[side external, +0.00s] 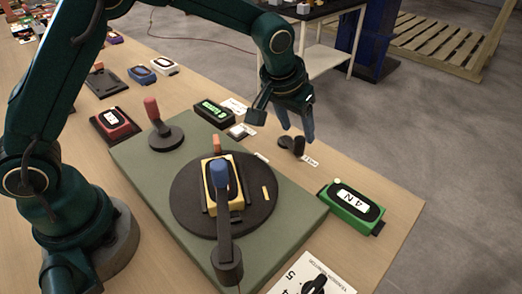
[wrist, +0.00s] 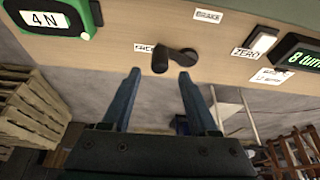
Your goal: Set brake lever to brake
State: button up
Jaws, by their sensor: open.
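The brake lever (wrist: 161,58) is a small black lever on a round black pivot at the table edge. In the wrist view it points left, toward a small white label that seems to read FREE (wrist: 145,48). A BRAKE label (wrist: 208,15) lies farther up in that view. The lever also shows in the side view (side external: 299,146), with one label beside it. My gripper (side external: 297,134) is open and points down just above the lever. In the wrist view its blue fingertips (wrist: 160,74) sit either side of the lever's knob end, apparently without touching it.
A green box reading 4 N (side external: 352,203) stands near the table corner. A ZERO button (wrist: 262,42) and a green-lit display (wrist: 302,56) are on the other side. A green base with a dark turntable (side external: 262,208) and a red-topped lever (side external: 152,112) fill the table middle.

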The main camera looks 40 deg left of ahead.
aim_at(299, 138)
jog(key=shift+x, duration=2.35)
grip_shut()
